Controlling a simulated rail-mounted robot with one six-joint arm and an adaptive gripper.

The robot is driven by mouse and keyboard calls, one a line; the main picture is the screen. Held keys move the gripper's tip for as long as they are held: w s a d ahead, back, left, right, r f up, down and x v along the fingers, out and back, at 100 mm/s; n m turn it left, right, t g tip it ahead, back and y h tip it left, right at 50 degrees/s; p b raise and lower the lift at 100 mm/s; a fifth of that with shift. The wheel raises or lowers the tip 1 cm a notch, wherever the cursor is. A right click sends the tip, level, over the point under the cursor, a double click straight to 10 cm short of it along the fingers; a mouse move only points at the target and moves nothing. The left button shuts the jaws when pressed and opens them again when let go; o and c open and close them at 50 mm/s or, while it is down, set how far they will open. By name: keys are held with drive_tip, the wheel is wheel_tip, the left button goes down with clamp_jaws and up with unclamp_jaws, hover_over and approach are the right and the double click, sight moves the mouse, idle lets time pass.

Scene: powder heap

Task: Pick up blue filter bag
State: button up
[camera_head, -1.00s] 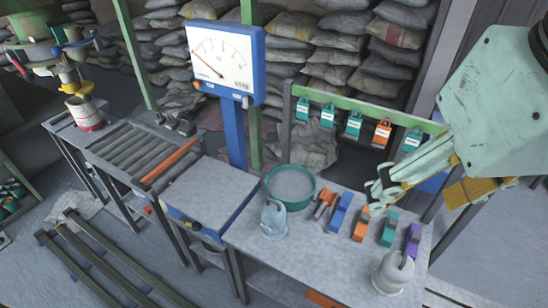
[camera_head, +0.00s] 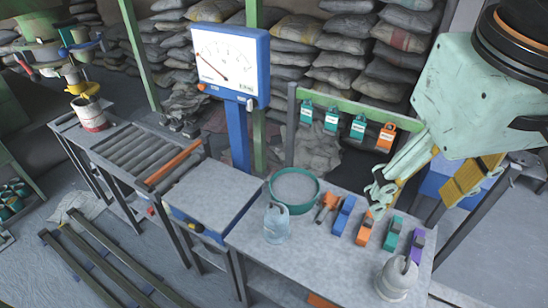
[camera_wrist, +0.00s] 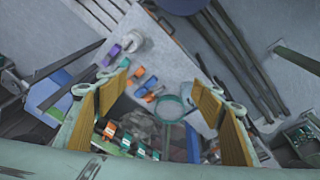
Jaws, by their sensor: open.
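The blue filter bag (camera_head: 343,215) lies on the grey table between an orange tool and an orange block. It shows small in the wrist view (camera_wrist: 148,83), in the row seen between my fingers. My gripper (camera_head: 378,196) hangs above the table's back part, to the right of the blue bag in the head view. In the wrist view my gripper (camera_wrist: 163,75) has its fingers spread wide, with nothing between them. It is apart from the bag.
Close on the right stand an orange block (camera_head: 364,231), a teal block (camera_head: 392,234) and a purple one (camera_head: 416,245). A green-rimmed sieve (camera_head: 294,188), a clear jug (camera_head: 277,224) and a grey canister (camera_head: 396,279) share the table. A green rail (camera_head: 350,108) with hanging tags stands behind.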

drive_tip(key=shift+w+f+n+g+h, duration=0.9)
drive_tip(key=shift+w+f+n+g, duration=0.3)
drive_tip(key=shift+w+f, duration=1)
drive_tip(key=n+t+h+b, duration=0.2)
drive_tip(key=n+t+h, duration=0.1)
drive_tip(key=n+h, duration=1.05)
hover_over(266, 217)
drive_tip(key=s+d, duration=0.2)
drive_tip(key=s, duration=0.2)
wheel_tip(266, 217, down, 27)
drive_tip(key=n+y, duration=0.1)
drive_tip(key=n, duration=0.1)
drive_tip(key=s+a+f+n+t, duration=0.1)
drive_tip(key=a+f+n+t, duration=0.4)
drive_tip(key=a+f, duration=0.5)
drive_tip(key=shift+f+t, duration=0.7)
drive_tip(key=shift+f, duration=0.1)
drive_tip(key=shift+n, duration=0.25)
drive_tip(key=shift+b+x, duration=0.65)
drive_tip(key=shift+x, duration=3.55)
drive_tip(key=shift+r, duration=0.15)
drive_tip(key=shift+w+d, duration=0.1)
